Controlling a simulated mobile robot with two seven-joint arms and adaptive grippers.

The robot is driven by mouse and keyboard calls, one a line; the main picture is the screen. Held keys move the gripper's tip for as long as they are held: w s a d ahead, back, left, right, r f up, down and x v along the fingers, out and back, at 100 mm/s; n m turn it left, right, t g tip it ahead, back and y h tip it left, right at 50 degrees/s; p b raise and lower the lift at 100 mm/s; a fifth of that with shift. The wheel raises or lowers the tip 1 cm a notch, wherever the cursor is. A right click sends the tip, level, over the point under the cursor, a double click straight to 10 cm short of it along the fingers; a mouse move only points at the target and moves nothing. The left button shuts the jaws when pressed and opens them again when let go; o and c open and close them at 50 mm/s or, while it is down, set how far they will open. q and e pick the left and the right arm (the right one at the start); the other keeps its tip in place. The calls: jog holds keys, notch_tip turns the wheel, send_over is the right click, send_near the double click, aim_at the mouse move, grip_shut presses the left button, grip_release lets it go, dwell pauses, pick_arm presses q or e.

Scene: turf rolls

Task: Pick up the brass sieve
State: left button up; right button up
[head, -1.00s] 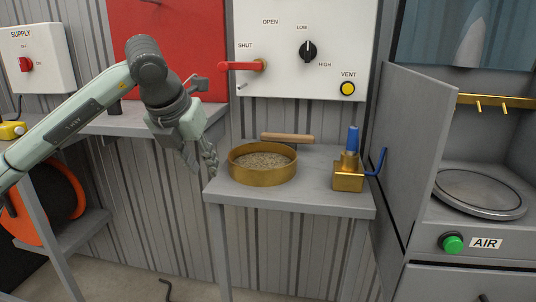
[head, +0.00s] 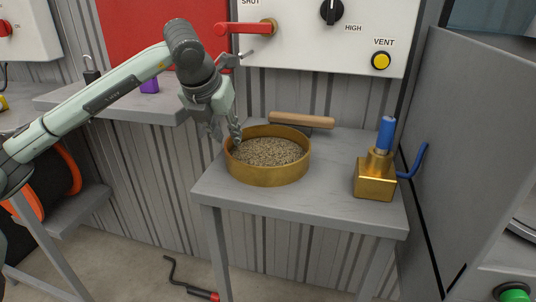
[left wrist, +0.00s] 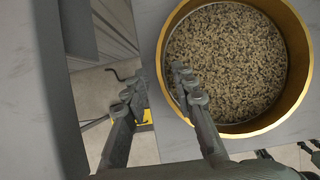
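The brass sieve (head: 268,175) is a round, shallow pan filled with beige grains. It sits upright on the small grey table (head: 300,205), near its left side. My left gripper (head: 227,133) comes down at the sieve's left rim. In the left wrist view, the gripper (left wrist: 157,80) has its fingers apart. One finger is outside the sieve (left wrist: 300,60) and the other is over its inside, with the wall between them. I cannot tell whether either finger touches the wall.
A wooden handle (head: 300,120) lies just behind the sieve. A brass block with a blue top and blue lever (head: 376,182) stands on the table's right. A grey panel (head: 465,150) rises further right. A red-handled hook (head: 200,293) lies on the floor. The table's front is clear.

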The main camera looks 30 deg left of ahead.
pick_arm(q)
jog(key=shift+x, duration=1.2)
grip_shut()
